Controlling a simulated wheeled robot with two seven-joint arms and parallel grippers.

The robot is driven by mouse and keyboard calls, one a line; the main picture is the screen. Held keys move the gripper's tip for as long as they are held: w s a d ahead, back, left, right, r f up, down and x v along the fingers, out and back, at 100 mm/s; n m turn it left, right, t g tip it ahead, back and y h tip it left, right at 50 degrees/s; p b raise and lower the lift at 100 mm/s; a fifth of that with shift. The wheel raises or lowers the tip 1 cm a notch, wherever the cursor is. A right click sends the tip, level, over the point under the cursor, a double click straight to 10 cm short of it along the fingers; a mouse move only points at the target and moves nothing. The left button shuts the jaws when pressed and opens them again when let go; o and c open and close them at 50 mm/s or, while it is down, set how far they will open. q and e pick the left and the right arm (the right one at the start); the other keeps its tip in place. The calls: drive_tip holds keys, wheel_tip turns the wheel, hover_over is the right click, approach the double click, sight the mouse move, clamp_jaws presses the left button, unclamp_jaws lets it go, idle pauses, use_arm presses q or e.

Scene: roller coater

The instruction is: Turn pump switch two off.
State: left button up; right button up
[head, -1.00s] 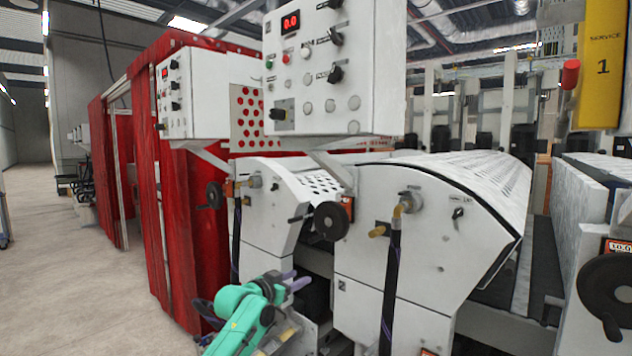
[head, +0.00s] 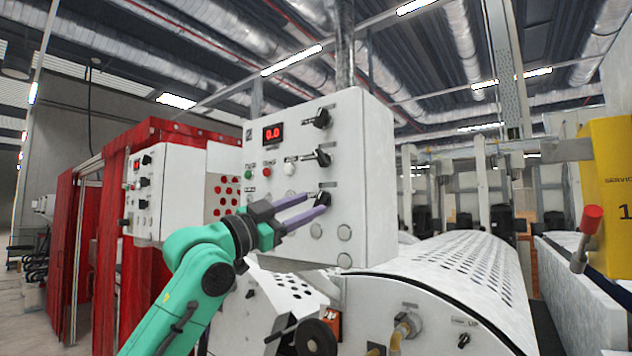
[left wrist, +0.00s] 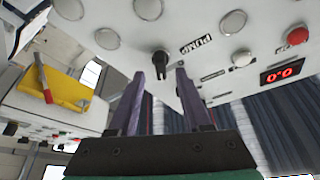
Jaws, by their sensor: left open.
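The white control box (head: 366,150) has three black rotary switches stacked on its right side. My left gripper (head: 318,203) is open in front of the lowest black switch (head: 322,197); the purple fingers reach it from the left. In the left wrist view, the black switch (left wrist: 161,62) beside a "PUMP" label shows between the two fingertips (left wrist: 169,74). I cannot tell whether the fingers touch it. No switch number is readable. My gripper and arm hide the lower left of the box. My right gripper is not in view.
A red 0.0 display (head: 272,132) sits at the box's upper left, with green, red and white buttons (head: 290,168) below. A second control box (head: 172,190) and red curtains (head: 68,255) stand left. The perforated roller cover (head: 450,270) lies below right.

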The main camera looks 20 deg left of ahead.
sight(317, 201)
use_arm(q)
drive_tip(key=p+x, duration=0.1)
drive_tip(key=x, duration=0.2)
drive_tip(key=shift+w+r, duration=0.1)
drive_tip(key=shift+w, duration=0.1)
drive_tip(key=shift+s, duration=0.15)
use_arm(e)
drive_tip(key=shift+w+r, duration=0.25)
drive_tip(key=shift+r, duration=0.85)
use_arm(q)
drive_tip(key=c, duration=0.7)
clamp_jaws()
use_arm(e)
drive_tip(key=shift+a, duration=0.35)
